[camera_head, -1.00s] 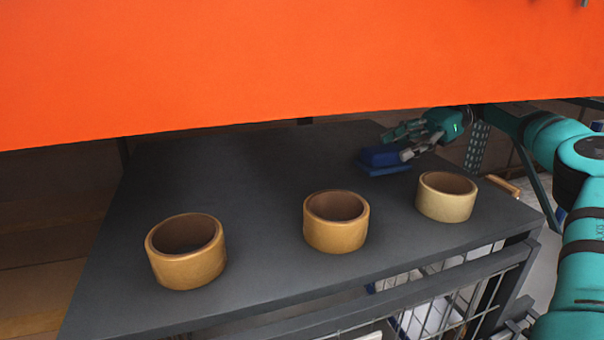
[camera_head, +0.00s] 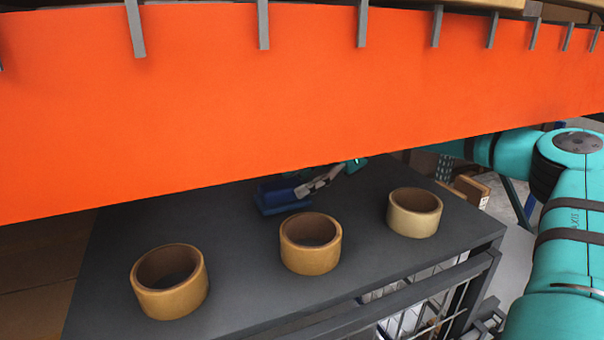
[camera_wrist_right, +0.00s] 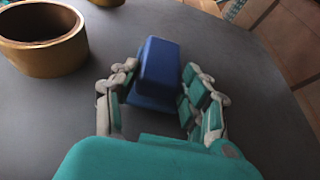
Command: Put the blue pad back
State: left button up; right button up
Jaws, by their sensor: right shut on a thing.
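The blue pad (camera_head: 273,194) is a blue block with a flat, darker blue lower part. It is on or just above the dark table, behind the middle tape roll; I cannot tell whether it touches the top. My right gripper (camera_head: 318,182) reaches it from the right, partly hidden by the orange panel. In the right wrist view the pad (camera_wrist_right: 160,66) is between the two fingers of my right gripper (camera_wrist_right: 155,88), which is shut on it. My left gripper is not in view.
Three tan tape rolls stand along the dark table (camera_head: 235,285): left (camera_head: 170,300), middle (camera_head: 310,258) and right (camera_head: 415,222). A wide orange panel (camera_head: 290,100) hangs across the view and hides the table's back. Wire mesh and a rail (camera_head: 425,295) are below the front edge.

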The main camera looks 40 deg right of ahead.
jog(key=shift+f, duration=0.15)
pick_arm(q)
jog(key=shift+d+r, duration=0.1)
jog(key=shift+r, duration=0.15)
pick_arm(e)
jog(key=shift+d+f, duration=0.1)
jog(key=shift+d, duration=0.1)
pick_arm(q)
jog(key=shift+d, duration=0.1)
pick_arm(e)
jog(key=shift+f+b, duration=0.15)
jog(key=shift+b, duration=0.15)
jog(key=o, duration=1.3)
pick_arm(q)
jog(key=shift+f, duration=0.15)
